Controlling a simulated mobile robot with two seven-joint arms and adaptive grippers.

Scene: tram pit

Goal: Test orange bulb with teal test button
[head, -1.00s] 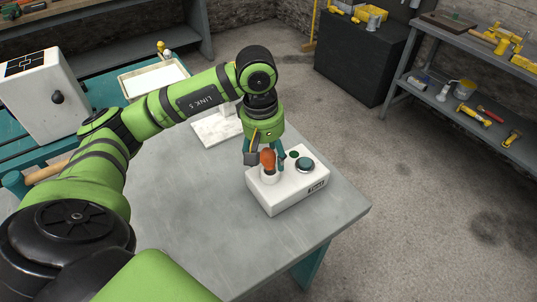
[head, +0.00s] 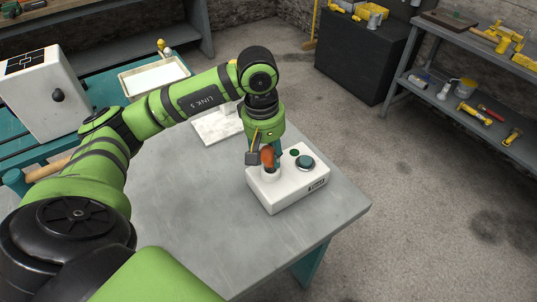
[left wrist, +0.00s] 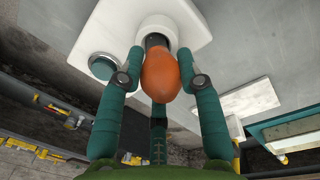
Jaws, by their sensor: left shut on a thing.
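The orange bulb (head: 267,158) stands upright at the white socket on the left end of the white test box (head: 285,194). In the left wrist view the bulb (left wrist: 161,76) shows its dark base at the socket ring; I cannot tell how deeply it sits. My left gripper (head: 268,151) points down from above and is shut on the bulb, its teal fingers on either side of it. The teal test button (head: 305,162) is on the box top, right of the bulb, and shows in the left wrist view (left wrist: 103,66). My right gripper is not in view.
The box stands near the right corner of the grey table (head: 190,235). A small dark green spot (head: 294,153) lies beside the button. A white stand (head: 214,127) is behind my arm, and a white tray (head: 153,79) is farther back. The table's front is clear.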

